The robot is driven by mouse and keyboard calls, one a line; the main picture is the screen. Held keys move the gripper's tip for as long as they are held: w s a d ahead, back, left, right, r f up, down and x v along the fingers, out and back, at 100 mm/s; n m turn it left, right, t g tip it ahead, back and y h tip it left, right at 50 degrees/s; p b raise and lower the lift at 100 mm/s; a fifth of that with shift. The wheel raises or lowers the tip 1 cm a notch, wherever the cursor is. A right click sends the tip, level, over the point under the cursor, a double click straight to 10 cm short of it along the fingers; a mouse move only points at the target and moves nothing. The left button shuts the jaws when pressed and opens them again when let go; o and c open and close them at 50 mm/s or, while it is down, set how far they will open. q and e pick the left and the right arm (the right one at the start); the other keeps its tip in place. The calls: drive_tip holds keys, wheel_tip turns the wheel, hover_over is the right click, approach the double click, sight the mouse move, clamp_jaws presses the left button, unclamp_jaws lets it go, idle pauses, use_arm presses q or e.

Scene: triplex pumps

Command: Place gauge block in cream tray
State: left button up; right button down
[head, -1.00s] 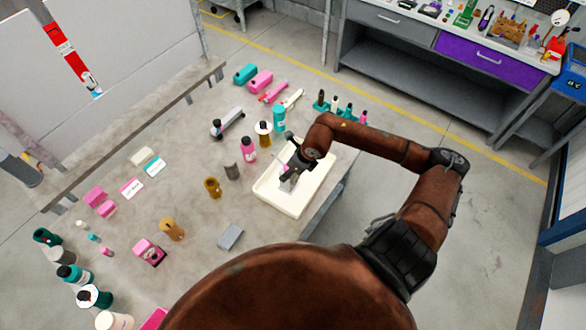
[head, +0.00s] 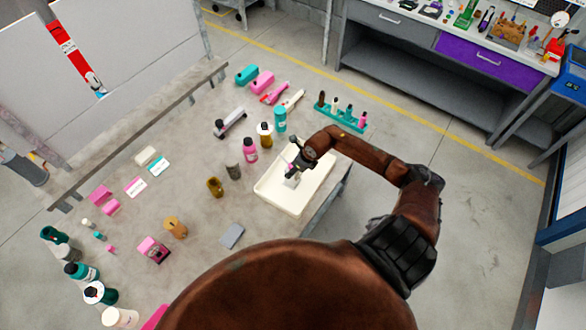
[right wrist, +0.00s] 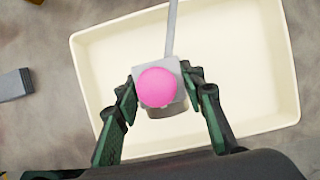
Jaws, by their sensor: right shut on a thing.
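The cream tray (head: 270,201) sits at the table's right edge; its rim also shows in the right wrist view (right wrist: 84,75). My right gripper (head: 293,172) is over the tray's interior. In the right wrist view its fingers (right wrist: 160,92) are shut on a small grey block with a pink ball on top (right wrist: 158,87) and a thin grey rod pointing away. I cannot tell whether the held piece touches the tray floor. A plain grey block (head: 232,236) lies on the table left of the tray, apart from it. My left gripper is not in view.
A dark grey cylinder (head: 233,171), a brown cup (head: 215,187) and a pink bottle (head: 250,151) stand left of the tray. A teal rack (head: 341,119) with several upright items is behind it. Bare table lies around the plain grey block.

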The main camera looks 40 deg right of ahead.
drive_tip(key=c, duration=1.3)
unclamp_jaws()
drive_tip(key=shift+o, duration=0.2)
drive_tip(key=shift+r, duration=0.15)
drive_tip(key=b+v, duration=0.2)
drive_tip(key=v, duration=0.9)
drive_tip(key=shift+r, duration=0.4)
drive_tip(key=shift+s, duration=0.1)
